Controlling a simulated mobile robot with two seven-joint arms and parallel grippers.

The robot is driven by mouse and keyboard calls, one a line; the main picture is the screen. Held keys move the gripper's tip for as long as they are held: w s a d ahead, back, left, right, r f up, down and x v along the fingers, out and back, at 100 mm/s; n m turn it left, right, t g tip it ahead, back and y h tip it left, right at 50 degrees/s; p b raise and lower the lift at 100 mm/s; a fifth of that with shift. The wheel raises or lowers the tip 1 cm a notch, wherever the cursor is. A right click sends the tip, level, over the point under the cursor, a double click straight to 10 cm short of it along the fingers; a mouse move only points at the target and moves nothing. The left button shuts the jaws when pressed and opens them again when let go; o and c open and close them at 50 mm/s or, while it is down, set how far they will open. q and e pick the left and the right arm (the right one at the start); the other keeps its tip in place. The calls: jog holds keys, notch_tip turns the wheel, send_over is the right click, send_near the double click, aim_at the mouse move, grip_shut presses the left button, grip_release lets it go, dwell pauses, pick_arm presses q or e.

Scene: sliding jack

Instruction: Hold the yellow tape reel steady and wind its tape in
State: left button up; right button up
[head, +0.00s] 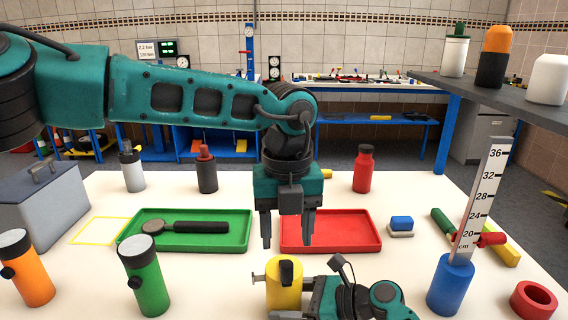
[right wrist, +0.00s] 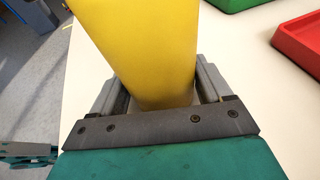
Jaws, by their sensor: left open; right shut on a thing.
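The yellow tape reel (head: 284,295) stands upright near the front middle of the table, with a small metal piece sticking out at its left and a dark part on top. My right gripper (head: 290,302) comes in from the right and is shut around its body. In the right wrist view the yellow reel (right wrist: 145,50) sits between the two fingers (right wrist: 162,92). My left gripper (head: 288,240) is open and empty, pointing down above and behind the reel. I see no pulled-out tape on the yellow reel.
A green tray (head: 235,240) with a black-handled tool and an empty red tray (head: 350,245) lie behind. A green flashlight (head: 148,285) stands left. A blue holder (head: 450,288) with an upright scale and a red ring (head: 533,300) stand right.

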aim_at(287, 263)
pick_arm(q)
jog(key=shift+f, duration=4.25)
jog(key=shift+c, duration=0.3)
jog(key=c, duration=0.8)
jog(key=shift+o, duration=0.2)
